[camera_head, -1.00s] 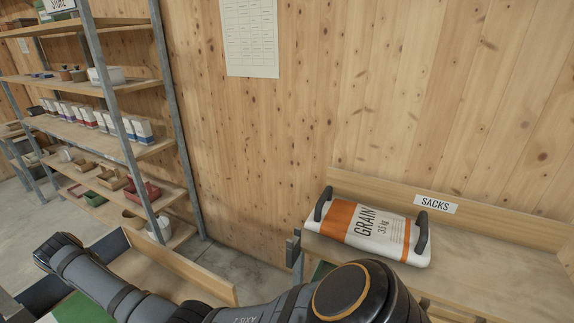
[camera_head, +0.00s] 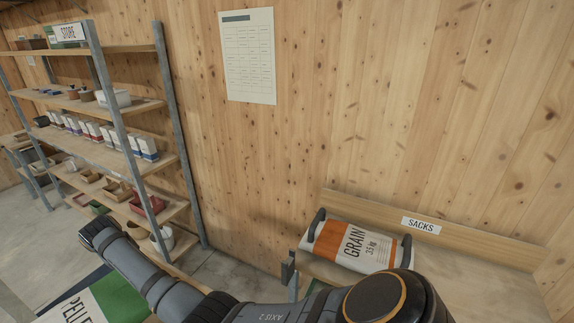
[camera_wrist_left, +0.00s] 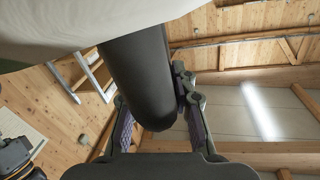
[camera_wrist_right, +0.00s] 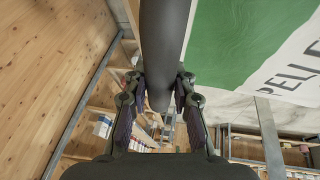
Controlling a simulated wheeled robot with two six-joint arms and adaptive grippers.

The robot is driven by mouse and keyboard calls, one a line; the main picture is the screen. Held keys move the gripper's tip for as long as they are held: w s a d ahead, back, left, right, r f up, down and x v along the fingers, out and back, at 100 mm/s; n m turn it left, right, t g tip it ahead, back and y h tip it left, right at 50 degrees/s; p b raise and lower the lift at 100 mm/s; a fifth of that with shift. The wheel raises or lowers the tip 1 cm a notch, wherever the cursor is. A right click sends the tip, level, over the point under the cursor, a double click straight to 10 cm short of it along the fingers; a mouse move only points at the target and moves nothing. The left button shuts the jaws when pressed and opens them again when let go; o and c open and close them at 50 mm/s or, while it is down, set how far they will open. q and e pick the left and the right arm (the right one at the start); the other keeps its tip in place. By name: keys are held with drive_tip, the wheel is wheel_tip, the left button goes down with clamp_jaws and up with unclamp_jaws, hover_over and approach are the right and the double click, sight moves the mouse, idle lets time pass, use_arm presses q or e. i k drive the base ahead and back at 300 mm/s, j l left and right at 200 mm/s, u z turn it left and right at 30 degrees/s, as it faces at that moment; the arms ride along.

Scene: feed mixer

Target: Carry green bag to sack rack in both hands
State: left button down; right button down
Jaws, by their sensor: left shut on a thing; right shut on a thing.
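The green bag (camera_head: 112,301), green and white with the letters "PELLE", shows in part at the lower left of the head view. In the right wrist view its green and white face (camera_wrist_right: 240,45) fills the upper right. My right gripper (camera_wrist_right: 158,97) is shut on a dark bar handle of it. My left gripper (camera_wrist_left: 155,108) is shut on another dark handle, under a pale side of the bag (camera_wrist_left: 60,25). Neither gripper shows in the head view. The sack rack (camera_head: 480,276), labelled SACKS (camera_head: 421,225), is at the lower right.
A white and orange grain sack (camera_head: 352,244) with dark handles lies at the rack's left end. The rack's wooden top right of it looks clear, partly hidden by my arm. A store shelf (camera_head: 120,105) with boxes and pots stands at the left. A wooden wall is behind.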

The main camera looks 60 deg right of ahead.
sight(479, 295)
drive_tip(key=k+j+z, duration=0.1)
drive_tip(key=z, duration=0.35)
drive_tip(key=k+z, duration=0.3)
drive_tip(key=z, duration=0.15)
drive_tip(key=k+z, duration=0.15)
drive_tip(key=z, duration=0.3)
drive_tip(key=k+l+z, duration=0.15)
drive_tip(key=z, duration=0.3)
drive_tip(key=k+l+z, duration=0.15)
drive_tip(key=z, duration=0.25)
drive_tip(key=k+l+z, duration=0.2)
drive_tip(key=z, duration=0.25)
